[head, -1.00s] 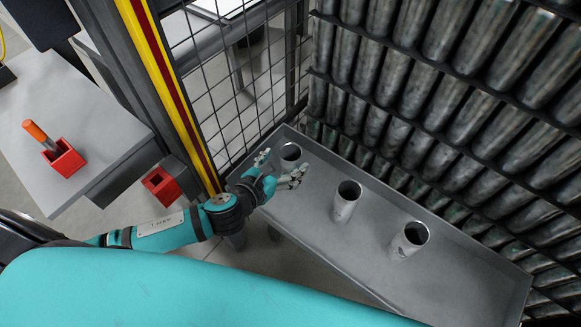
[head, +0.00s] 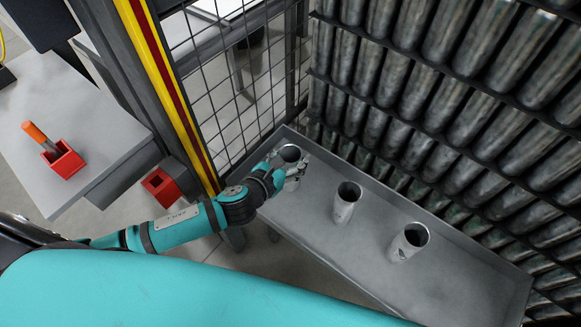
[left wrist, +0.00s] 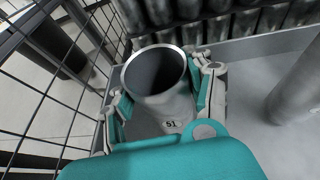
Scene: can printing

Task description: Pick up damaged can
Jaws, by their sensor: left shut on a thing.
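Three grey open-topped cans stand upright in a metal tray (head: 440,297). The left can (head: 291,155) is at the tray's far left end. My left gripper (head: 288,170) is shut around it, with a finger on each side. In the left wrist view this can (left wrist: 157,74) carries a label reading "51", and the gripper's fingers (left wrist: 160,98) touch its sides. The middle can (head: 346,203) and the right can (head: 408,242) stand apart from it; the right one has a dark mark on its side. My right gripper is not in view.
A rack of stacked cans (head: 440,100) rises behind the tray. A wire mesh fence (head: 240,95) and a yellow post (head: 165,90) stand to the left. A grey table (head: 95,120) holds a red box (head: 63,160) with an orange-handled tool.

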